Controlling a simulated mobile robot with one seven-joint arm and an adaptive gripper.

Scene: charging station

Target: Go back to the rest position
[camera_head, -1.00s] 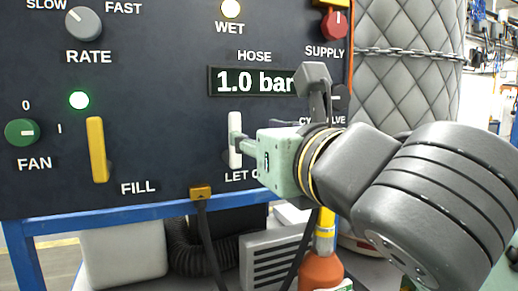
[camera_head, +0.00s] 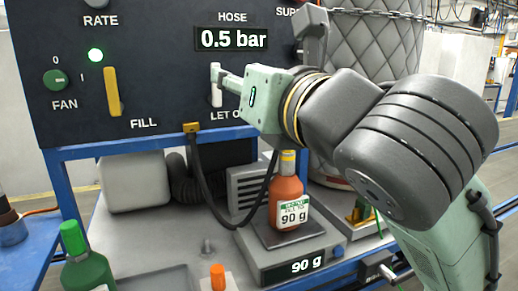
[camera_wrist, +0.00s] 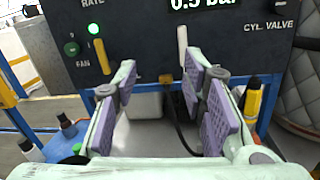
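My gripper (camera_head: 226,80) is in front of the dark panel (camera_head: 160,60), close to the white LET OUT lever (camera_head: 216,98). In the wrist view my gripper (camera_wrist: 158,95) has its purple-padded fingers spread with nothing between them. The white lever (camera_wrist: 182,45) stands beyond the fingertips there; whether a finger touches it I cannot tell. The hose display (camera_head: 233,39) reads 0.5 bar. The yellow FILL lever (camera_head: 112,92) is upright to the left, below a lit green lamp (camera_head: 95,55).
Below the panel, an orange bottle (camera_head: 287,200) stands on a scale (camera_head: 290,252) reading 90 g. A green bottle (camera_head: 88,260) is at the front left. A quilted cylinder (camera_head: 375,55) with a chain stands behind my arm. A black hose (camera_head: 207,185) hangs below the panel.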

